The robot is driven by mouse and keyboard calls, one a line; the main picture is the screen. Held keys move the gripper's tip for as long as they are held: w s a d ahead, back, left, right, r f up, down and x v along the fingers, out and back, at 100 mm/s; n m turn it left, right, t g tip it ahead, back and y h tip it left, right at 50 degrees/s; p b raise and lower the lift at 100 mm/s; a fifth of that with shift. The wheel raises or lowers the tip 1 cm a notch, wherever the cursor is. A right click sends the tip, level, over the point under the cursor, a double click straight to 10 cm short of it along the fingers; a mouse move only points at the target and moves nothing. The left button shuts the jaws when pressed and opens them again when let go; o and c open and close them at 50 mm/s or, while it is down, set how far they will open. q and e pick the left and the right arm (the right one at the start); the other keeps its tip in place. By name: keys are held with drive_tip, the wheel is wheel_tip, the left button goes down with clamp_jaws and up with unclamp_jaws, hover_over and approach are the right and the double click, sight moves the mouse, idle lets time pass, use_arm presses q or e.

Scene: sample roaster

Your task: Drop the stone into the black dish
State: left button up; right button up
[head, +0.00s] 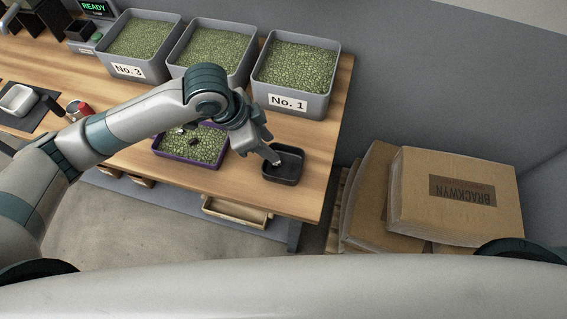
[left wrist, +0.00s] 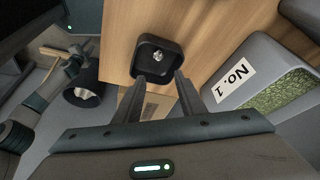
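The black dish (head: 291,179) stands near the right end of the wooden table. In the left wrist view the dish (left wrist: 148,79) has a small pale grey stone (left wrist: 157,57) showing inside it, beyond my fingertips. My left gripper (head: 275,159) is over the dish's left side in the head view. In the left wrist view its two fingers (left wrist: 160,82) are apart with nothing between them. My right gripper is not in view.
A purple-rimmed tray (head: 212,165) of green beans, with dark lumps on top, stands left of the dish. Grey bins, including No. 3 (head: 127,71) and No. 1 (head: 288,101), line the back. Brown sacks (head: 456,192) lie right of the table. Bare table surrounds the dish's right side.

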use_arm(q)
drive_tip(key=shift+r, duration=0.1)
drive_tip(key=b+v, duration=0.3)
drive_tip(key=v, duration=1.4)
drive_tip(key=shift+a, duration=0.1)
idle(0.7)
